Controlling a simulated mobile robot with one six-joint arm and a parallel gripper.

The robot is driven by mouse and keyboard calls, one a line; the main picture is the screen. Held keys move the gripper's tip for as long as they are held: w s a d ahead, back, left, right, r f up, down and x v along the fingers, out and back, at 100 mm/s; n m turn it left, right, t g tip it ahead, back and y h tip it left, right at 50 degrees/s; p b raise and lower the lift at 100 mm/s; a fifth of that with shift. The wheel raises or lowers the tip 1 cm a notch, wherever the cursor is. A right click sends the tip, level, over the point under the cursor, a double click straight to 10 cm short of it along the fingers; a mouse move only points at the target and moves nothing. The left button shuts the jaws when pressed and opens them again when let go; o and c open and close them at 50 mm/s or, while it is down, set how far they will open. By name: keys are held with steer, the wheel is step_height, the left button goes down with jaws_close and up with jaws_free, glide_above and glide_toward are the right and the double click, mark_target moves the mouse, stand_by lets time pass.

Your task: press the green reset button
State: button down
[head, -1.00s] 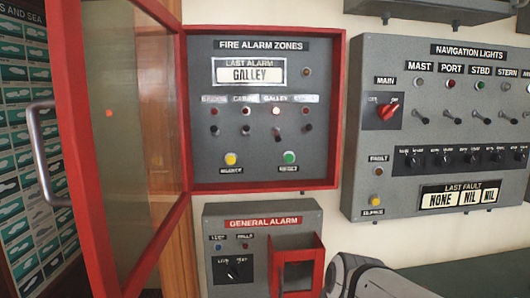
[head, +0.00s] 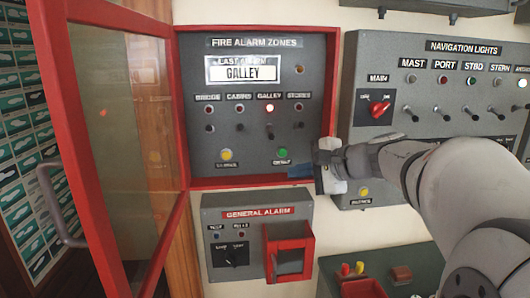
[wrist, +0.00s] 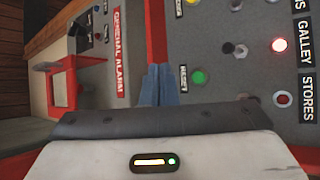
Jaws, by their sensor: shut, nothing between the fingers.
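The green reset button (head: 282,153) is at the lower right of the fire alarm panel (head: 205,170), inside a red-framed cabinet. It also shows in the wrist view (wrist: 198,77), just right of my fingers. My gripper (head: 298,170) is at the cabinet's lower right edge, slightly below and right of the button. Its blue fingers (wrist: 158,84) are shut together and empty. I see a gap beside the fingertips in the wrist view; contact with the button does not show. The red galley lamp (head: 269,108) is lit.
The cabinet's red glazed door (head: 85,150) stands open on the left. A yellow button (head: 226,155) is left of the green one. The general alarm box (head: 225,270) with its red cover is below. The navigation lights panel (head: 440,75) is to the right.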

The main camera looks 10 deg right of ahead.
steer(key=p, duration=0.3)
glide_toward(282, 153)
steer(key=shift+w+a+f, duration=0.45)
steer(key=shift+a+f, duration=0.15)
steer(key=shift+a, duration=0.2)
steer(key=shift+w+a+f, duration=0.45)
steer(key=shift+a+f, duration=0.15)
steer(key=shift+a, duration=0.2)
steer(key=shift+w+a+f, duration=0.5)
steer(key=shift+a+f, duration=0.1)
steer(key=shift+a, duration=0.15)
steer(key=shift+w+b, duration=0.15)
steer(key=shift+b, duration=0.2)
steer(key=shift+w, duration=0.3)
steer(key=shift+w, duration=0.35)
stand_by(0.4)
steer(key=shift+s, duration=0.1)
steer(key=shift+s+b, duration=0.5)
steer(key=shift+s, duration=0.2)
